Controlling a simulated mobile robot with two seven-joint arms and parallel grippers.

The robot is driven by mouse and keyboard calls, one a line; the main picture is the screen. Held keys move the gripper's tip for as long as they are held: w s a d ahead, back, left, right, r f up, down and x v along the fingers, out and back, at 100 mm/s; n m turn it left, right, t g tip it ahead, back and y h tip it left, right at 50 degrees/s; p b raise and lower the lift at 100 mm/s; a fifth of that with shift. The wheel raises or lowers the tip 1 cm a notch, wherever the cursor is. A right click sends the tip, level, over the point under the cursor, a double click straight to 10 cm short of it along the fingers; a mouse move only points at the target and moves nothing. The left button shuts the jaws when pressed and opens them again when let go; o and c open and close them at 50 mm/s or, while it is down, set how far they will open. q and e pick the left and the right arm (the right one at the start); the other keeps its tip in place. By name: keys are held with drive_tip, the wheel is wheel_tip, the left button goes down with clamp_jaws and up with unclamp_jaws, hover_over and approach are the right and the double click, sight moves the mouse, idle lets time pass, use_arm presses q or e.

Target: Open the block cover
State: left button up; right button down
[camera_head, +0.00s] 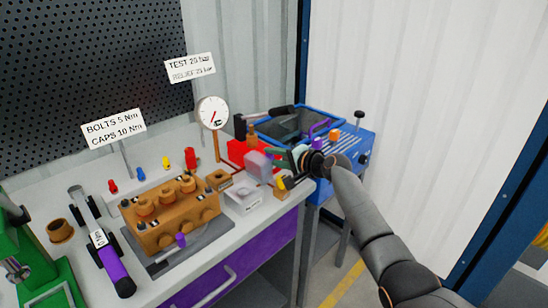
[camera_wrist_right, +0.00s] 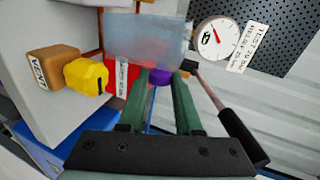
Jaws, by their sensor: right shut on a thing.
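A clear, box-like cover (camera_head: 258,165) sits at the red unit (camera_head: 240,150) at the back right of the bench. My right gripper (camera_head: 284,165) reaches in from the right and its green fingers are at the cover's right side. In the right wrist view the cover (camera_wrist_right: 150,35) lies just past the fingertips of my right gripper (camera_wrist_right: 162,76), which are shut on it. A purple part (camera_wrist_right: 158,77) shows between the fingertips. The exact contact is partly hidden. My left gripper is not in view.
A brass pump block (camera_head: 168,215) stands on a grey mat. A gauge (camera_head: 213,112) rises behind the cover. A white tray (camera_head: 243,200), a brown box (camera_wrist_right: 52,67) and a yellow part (camera_wrist_right: 86,76) are close by. A blue cart (camera_head: 350,145) stands beyond the bench.

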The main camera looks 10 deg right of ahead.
drive_tip(key=c, duration=0.6)
unclamp_jaws()
drive_tip(key=shift+s+d+r+p, duration=0.2)
drive_tip(key=shift+s+d+p, duration=0.1)
drive_tip(key=shift+s, duration=0.05)
drive_tip(key=p+v, duration=0.1)
drive_tip(key=v, duration=1)
drive_tip(key=shift+s+p, duration=0.2)
drive_tip(key=shift+p, duration=0.1)
drive_tip(key=shift+d, duration=0.15)
